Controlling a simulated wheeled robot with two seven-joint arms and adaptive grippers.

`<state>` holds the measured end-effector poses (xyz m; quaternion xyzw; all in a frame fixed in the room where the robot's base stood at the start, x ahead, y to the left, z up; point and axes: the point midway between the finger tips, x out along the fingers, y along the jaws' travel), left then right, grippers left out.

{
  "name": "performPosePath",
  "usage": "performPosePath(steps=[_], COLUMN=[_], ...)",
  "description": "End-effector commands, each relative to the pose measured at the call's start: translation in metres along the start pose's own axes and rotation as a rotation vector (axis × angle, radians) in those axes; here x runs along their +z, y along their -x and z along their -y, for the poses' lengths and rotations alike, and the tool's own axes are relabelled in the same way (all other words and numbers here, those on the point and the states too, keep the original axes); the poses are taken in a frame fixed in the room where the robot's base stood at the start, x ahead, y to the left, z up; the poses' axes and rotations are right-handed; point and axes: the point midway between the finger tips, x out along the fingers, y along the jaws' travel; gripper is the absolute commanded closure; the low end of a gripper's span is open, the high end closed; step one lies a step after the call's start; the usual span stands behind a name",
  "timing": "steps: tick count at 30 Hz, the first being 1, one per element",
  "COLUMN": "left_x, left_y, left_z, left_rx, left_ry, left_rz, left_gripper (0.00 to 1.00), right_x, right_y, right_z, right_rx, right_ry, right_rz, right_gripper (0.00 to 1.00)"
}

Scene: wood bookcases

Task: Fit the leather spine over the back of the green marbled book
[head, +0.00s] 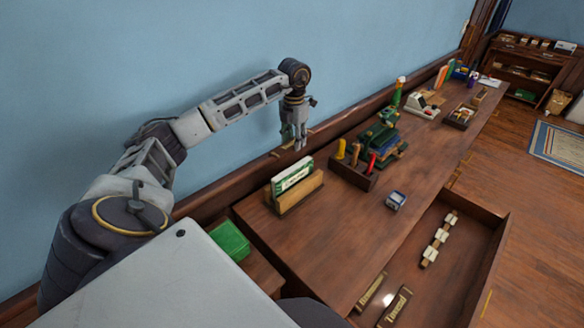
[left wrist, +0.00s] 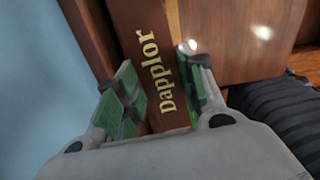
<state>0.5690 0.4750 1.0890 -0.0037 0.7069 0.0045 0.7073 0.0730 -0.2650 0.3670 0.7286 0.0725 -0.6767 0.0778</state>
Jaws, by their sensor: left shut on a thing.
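My left gripper (head: 296,146) points down over the back edge of the desk, near the blue wall. In the left wrist view its green-padded fingers (left wrist: 162,92) are shut on a brown leather spine (left wrist: 150,50) with gold letters reading "Dapplor". Only a small part of the held spine shows in the head view. My right gripper is out of view.
A wooden tool rack (head: 352,176) and a green press-like device (head: 380,138) stand right of the holder. A small blue tin (head: 396,201) lies in front. An open drawer (head: 477,232) holds two lettered spines (head: 395,307) and several pale blocks. Bare desk lies between.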

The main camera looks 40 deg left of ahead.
Motion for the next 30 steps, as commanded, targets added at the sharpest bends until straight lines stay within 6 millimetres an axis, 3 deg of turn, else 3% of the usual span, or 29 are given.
performPosePath(steps=[23, 30], left_x=[-0.003, -0.003], left_y=[-0.001, -0.020], left_z=[-0.001, -0.001], left_rx=[-0.001, -0.001], left_ry=[-0.098, -0.098], left_rz=[-0.001, -0.004], left_gripper=[0.79, 0.79], right_x=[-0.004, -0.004], right_y=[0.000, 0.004], right_z=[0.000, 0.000], right_rx=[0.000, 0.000], right_ry=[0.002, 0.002], right_rz=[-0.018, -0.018], right_gripper=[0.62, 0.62])
